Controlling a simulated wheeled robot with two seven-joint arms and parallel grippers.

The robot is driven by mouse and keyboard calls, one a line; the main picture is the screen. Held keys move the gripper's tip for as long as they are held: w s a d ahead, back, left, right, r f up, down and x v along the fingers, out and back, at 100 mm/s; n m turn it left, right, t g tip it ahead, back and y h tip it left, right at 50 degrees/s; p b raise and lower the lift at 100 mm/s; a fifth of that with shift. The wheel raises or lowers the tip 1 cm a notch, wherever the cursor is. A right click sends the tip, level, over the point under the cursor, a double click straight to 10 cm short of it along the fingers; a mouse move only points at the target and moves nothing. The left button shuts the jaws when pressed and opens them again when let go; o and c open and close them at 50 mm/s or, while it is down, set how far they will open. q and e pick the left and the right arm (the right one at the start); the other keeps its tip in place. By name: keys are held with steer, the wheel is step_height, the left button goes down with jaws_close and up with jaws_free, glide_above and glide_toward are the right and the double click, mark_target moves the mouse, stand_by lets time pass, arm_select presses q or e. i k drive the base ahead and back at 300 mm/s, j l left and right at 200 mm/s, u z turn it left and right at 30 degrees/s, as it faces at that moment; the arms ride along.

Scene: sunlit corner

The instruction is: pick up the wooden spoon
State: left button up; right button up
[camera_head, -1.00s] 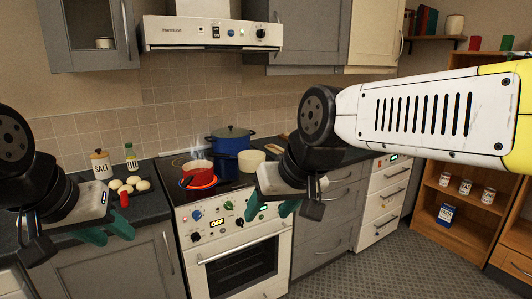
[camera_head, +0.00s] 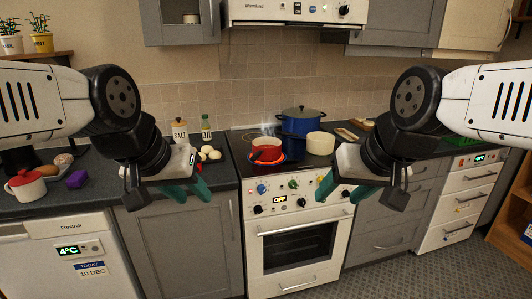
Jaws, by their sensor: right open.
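I cannot clearly make out the wooden spoon. A light brown wooden item (camera_head: 346,134) lies on the counter to the right of the stove, too small to identify. My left gripper (camera_head: 187,192) has green fingers standing apart, empty, in front of the counter left of the stove. My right gripper (camera_head: 343,190) is open and empty, in front of the stove's right side. Its arm hides part of the right counter. Neither gripper touches anything.
A red pot (camera_head: 266,151), a blue pot (camera_head: 303,123) and a cream pot (camera_head: 320,143) stand on the stove. Salt (camera_head: 180,133) and oil (camera_head: 206,128) containers stand left of it. A red-lidded white pot (camera_head: 26,186) and a purple box (camera_head: 77,179) are further left.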

mark_target(340, 130)
steer(key=i+l, duration=0.65)
steer(key=l, duration=0.3)
steer(key=i+l, duration=0.35)
steer(key=i+l+u, duration=0.1)
steer(key=i+l, duration=0.25)
steer(key=l, duration=0.2)
steer(key=i+l, duration=0.3)
steer(key=l, duration=0.2)
steer(key=i+l, duration=0.3)
steer(key=l, duration=0.2)
